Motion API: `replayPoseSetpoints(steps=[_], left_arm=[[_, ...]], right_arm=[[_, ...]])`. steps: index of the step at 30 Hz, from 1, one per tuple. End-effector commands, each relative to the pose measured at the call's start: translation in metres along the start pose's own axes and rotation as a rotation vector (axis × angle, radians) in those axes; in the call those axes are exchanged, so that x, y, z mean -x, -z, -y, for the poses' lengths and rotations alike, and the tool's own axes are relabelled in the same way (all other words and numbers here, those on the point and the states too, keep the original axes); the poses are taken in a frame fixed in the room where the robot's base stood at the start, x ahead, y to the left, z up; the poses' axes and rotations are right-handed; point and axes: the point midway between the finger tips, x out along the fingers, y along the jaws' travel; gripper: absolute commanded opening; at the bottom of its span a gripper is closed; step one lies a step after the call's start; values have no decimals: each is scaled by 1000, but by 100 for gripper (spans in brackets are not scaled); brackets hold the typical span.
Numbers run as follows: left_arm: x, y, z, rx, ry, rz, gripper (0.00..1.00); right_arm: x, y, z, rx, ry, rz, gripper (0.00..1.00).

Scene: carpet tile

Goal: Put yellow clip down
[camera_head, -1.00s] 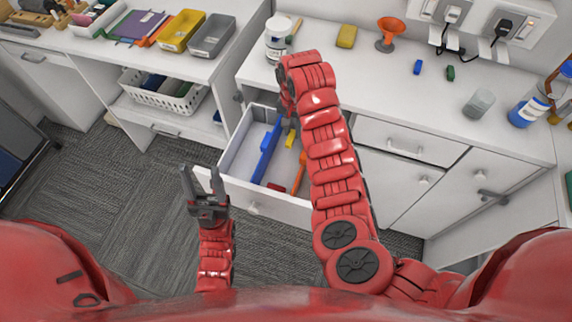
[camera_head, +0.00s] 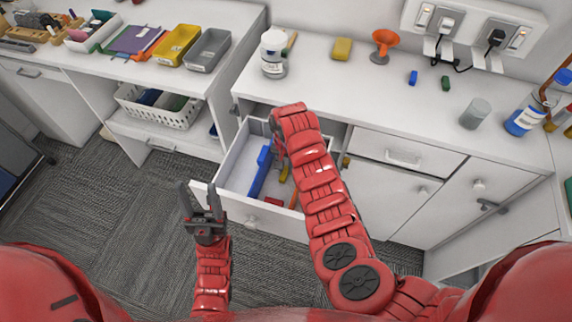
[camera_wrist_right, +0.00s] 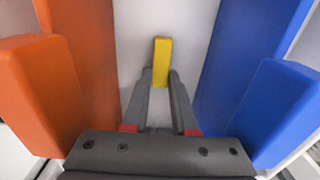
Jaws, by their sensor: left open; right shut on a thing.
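The yellow clip (camera_wrist_right: 162,62) is upright between the fingertips of my right gripper (camera_wrist_right: 161,78) in the right wrist view. That gripper is shut on it, inside the open drawer. In the head view the clip (camera_head: 284,173) shows only partly beside my right arm, and the right fingertips are mostly hidden. The open drawer (camera_head: 236,205) has white walls and holds a long blue thing (camera_head: 261,172) to the left of the clip.
In the wrist view an orange thing (camera_wrist_right: 90,50) is left of the clip and a blue block (camera_wrist_right: 278,112) is right. A red thing (camera_head: 273,202) lies near the drawer front. A white jar (camera_head: 273,55) and yellow block (camera_head: 342,49) stand on the counter above.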

Motion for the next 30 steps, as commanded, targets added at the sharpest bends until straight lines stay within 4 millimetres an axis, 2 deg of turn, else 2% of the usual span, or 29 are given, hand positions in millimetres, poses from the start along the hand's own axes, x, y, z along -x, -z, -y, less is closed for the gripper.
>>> replayPoseSetpoints(steps=[8,9,14,23,26,30], left_arm=[[3,0,0,0,0,0,55],[3,0,0,0,0,0,55],[2,0,0,0,0,0,55],[1,0,0,0,0,0,55],[2,0,0,0,0,0,55],[6,-1,0,0,0,0,55]], right_arm=[[-3,0,0,-1,-1,0,0],[-4,0,0,-1,-1,1,27],[-3,0,0,0,-1,1,56],[-1,0,0,0,-1,1,56],[3,1,0,0,1,-1,56],[19,2,0,-1,3,-3,56]])
